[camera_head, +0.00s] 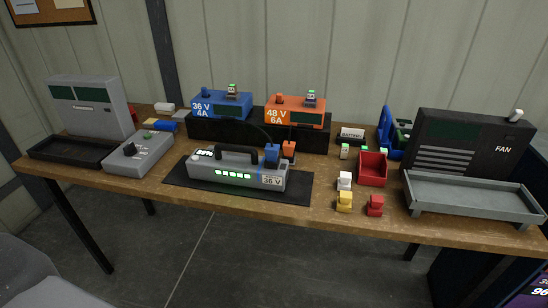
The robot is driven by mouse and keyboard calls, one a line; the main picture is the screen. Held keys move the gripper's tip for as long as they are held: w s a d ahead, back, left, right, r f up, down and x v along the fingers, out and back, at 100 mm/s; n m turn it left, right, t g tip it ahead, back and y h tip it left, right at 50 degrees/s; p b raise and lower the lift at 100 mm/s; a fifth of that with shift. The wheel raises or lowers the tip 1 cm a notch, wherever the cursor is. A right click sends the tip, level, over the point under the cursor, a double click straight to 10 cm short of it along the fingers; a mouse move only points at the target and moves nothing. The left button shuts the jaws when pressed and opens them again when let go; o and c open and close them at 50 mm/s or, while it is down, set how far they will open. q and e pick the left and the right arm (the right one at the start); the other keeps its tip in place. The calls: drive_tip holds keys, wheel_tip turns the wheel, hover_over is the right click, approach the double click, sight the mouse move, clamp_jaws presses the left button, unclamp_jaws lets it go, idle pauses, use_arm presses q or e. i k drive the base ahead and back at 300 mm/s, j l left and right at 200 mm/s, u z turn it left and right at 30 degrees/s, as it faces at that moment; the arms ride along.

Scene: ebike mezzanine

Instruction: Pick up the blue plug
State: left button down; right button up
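The blue plug (272,153) stands upright at the right end of the grey 36 V battery (203,174). I cannot tell whether it is seated in the battery or stands just behind it. An orange plug (289,148) is right beside it, on its right. The battery has a dark carry handle and lit green bars, and lies on a black mat (297,193). A dark cable runs near the plugs from the chargers behind. Neither of my grippers is in view.
A blue 36 V charger (222,104) and an orange 48 V charger (296,111) sit on a black riser behind. A red bin (372,168), small coloured blocks and a grey tray (474,200) are right. A grey control box (139,154) is left. The wooden front edge is mostly clear.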

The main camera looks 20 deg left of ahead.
sight(272, 160)
drive_tip(key=i+j+u, duration=0.1)
drive_tip(key=j+u, duration=0.15)
drive_tip(key=i+j+u, duration=0.1)
drive_tip(key=j+u, duration=0.15)
drive_tip(key=j, duration=0.25)
drive_tip(key=i+j+u, duration=0.25)
drive_tip(key=k+j, duration=0.1)
